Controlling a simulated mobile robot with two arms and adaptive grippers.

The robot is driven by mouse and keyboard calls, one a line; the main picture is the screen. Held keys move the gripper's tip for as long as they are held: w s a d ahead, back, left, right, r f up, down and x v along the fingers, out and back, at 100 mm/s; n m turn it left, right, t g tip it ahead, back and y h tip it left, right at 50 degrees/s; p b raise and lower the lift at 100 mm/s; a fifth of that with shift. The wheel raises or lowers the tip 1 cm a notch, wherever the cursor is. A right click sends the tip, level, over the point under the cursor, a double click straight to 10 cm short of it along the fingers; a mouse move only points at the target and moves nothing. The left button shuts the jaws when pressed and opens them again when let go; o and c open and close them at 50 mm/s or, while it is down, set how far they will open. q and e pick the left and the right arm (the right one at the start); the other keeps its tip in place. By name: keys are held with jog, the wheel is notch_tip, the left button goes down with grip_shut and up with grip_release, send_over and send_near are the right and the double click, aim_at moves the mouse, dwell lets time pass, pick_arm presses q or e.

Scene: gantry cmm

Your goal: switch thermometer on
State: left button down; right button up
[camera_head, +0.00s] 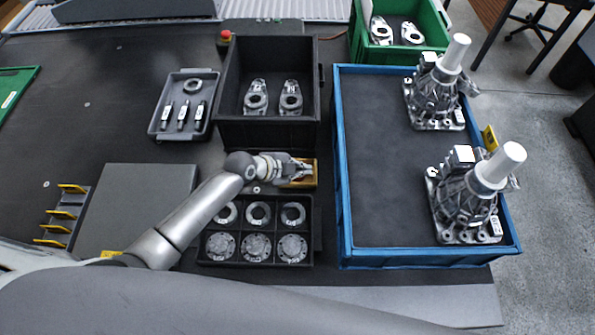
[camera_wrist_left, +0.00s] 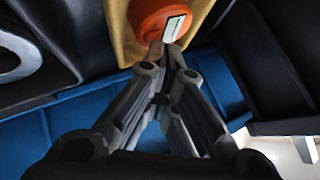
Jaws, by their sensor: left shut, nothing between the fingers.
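An orange round-ended device, which looks like the thermometer (camera_wrist_left: 150,17), lies in a yellow holder in the left wrist view. A small white rectangular face (camera_wrist_left: 173,28) shows on it. My left gripper (camera_wrist_left: 168,46) is shut and empty, its fingertips right at the lower edge of the white face; whether they touch it I cannot tell. In the head view my left gripper (camera_head: 304,173) is over the yellow holder (camera_head: 303,184), and the thermometer is hidden under it. My right gripper is not in view.
A black tray (camera_head: 318,225) with rings and flanges lies just below my left gripper. A black crate (camera_head: 266,132) with two metal parts stands just behind it. A blue crate (camera_head: 341,200) with two castings is to the right. A grey tray (camera_head: 157,128) holds small tools.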

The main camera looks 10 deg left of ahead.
pick_arm(q)
jog(key=shift+r, duration=0.5)
jog(key=shift+p, duration=0.3)
notch_tip(320, 180, up, 6)
jog(key=p, duration=0.5)
